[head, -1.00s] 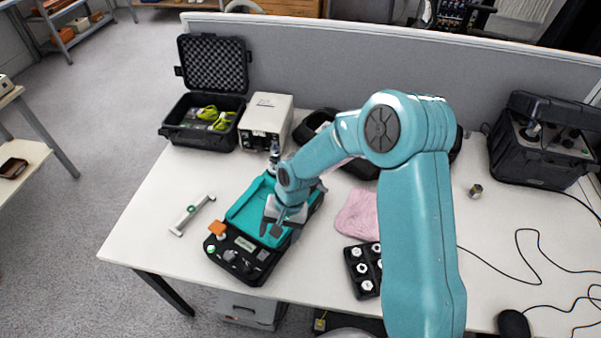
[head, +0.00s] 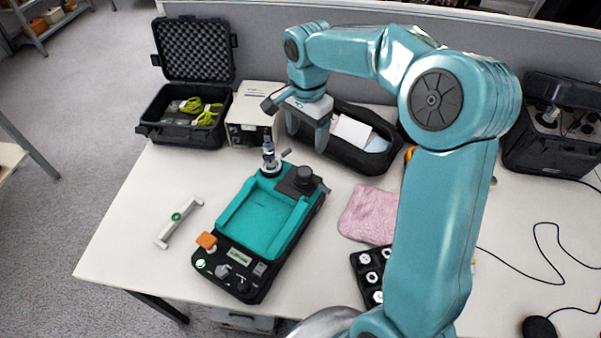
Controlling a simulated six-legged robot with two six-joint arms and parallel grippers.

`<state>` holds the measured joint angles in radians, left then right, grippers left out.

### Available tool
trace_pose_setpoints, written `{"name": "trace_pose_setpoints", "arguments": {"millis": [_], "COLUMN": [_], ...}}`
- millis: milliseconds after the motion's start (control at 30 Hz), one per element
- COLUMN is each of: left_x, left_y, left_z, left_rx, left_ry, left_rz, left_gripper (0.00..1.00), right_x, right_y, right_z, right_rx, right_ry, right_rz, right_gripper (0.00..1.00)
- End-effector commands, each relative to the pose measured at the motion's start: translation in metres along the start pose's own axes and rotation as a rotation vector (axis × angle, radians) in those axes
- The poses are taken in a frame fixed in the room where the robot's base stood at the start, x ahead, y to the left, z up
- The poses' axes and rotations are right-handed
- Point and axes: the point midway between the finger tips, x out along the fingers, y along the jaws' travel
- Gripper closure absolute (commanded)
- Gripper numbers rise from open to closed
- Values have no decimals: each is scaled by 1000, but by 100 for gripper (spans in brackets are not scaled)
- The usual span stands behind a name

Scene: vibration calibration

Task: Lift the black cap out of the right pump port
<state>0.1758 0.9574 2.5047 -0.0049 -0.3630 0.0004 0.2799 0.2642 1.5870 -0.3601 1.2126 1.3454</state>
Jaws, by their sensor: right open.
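The pump (head: 262,222) is a black unit with a teal tray top, lying at an angle on the table. A round black cap (head: 304,175) sits upright on the dark block at its back right corner. A metal fitting (head: 269,160) stands at the back left corner. My right gripper (head: 307,139) is open and empty, fingers pointing down. In the picture it is just above the cap and apart from it; its exact height is hard to tell. My left gripper is not in view.
A black bin (head: 375,158) with papers stands behind the gripper. A white box (head: 252,108) and an open black case (head: 150,130) are at back left. A pink cloth (head: 368,213) and a black tray (head: 368,280) with white nuts lie right of the pump. Table left of it is mostly clear.

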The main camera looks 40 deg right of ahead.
Motion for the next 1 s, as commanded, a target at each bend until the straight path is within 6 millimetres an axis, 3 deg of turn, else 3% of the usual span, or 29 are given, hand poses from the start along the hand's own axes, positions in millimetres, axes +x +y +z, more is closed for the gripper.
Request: {"name": "trace_pose_setpoints", "arguments": {"millis": [100,300,533,800,1000], "left_x": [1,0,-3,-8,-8], "left_y": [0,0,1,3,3], "left_z": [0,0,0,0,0], "left_rx": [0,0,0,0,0], "left_ry": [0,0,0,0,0], "left_rz": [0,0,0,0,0], "left_gripper": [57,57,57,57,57], "right_x": [31,66,85,124,128], "right_y": [2,0,-4,-10,-10], "right_z": [1,3,3,1,1], "right_rx": [-1,-3,-5,-7,-6], "right_ry": [-2,-1,-1,-1,0], "right_rz": [6,3,2,2,0], "right_gripper": [25,25,25,25,25]}}
